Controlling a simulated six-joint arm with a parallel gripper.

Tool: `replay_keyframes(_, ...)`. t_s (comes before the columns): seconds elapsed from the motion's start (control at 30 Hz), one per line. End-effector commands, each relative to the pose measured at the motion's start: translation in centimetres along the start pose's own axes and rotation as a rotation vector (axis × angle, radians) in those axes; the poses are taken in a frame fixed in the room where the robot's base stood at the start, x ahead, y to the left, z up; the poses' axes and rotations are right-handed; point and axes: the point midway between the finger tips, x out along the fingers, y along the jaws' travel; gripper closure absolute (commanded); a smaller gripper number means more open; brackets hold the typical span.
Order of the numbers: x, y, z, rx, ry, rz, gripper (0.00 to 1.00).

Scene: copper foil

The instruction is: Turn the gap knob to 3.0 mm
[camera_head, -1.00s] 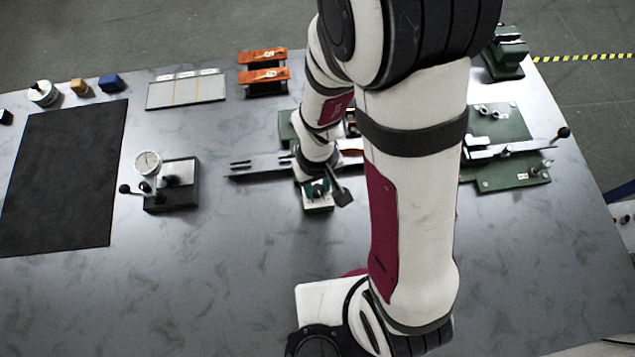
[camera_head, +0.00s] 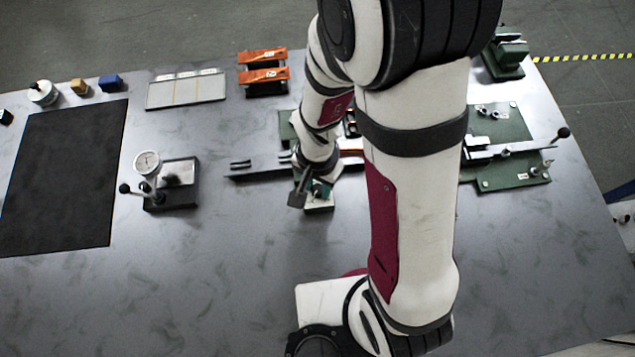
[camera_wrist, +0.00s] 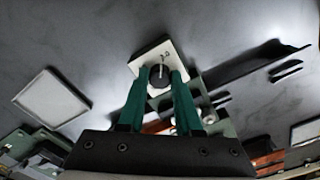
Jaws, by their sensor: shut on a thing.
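The gap knob (camera_wrist: 160,76) is a dark round knob with a pale mark on top, in the middle of the wrist view. It sits on a white dial plate (camera_wrist: 150,54), whose small markings are too blurred to read. My gripper (camera_wrist: 160,80) has two green fingers, one on each side of the knob, and is shut on it. In the head view the white plate (camera_head: 320,208) shows just below my gripper (camera_head: 318,192). My wrist and fingers hide the knob there.
A dark bar with prongs (camera_head: 258,170) lies left of the plate. A gauge stand (camera_head: 170,185) stands farther left, near a black mat (camera_head: 62,180). A green fixture with a lever (camera_head: 508,150) is at the right. The table in front is clear.

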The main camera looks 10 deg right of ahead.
Motion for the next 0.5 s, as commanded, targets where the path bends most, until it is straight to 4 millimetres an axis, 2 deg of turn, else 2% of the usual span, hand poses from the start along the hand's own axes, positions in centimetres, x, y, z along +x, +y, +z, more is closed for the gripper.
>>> replay_keyframes(0.2, 0.01, -0.02, 0.02, 0.1, 0.0, 0.0, 1.0)
replay_keyframes(0.5, 0.01, -0.02, 0.02, 0.159, 0.0, 0.0, 1.0)
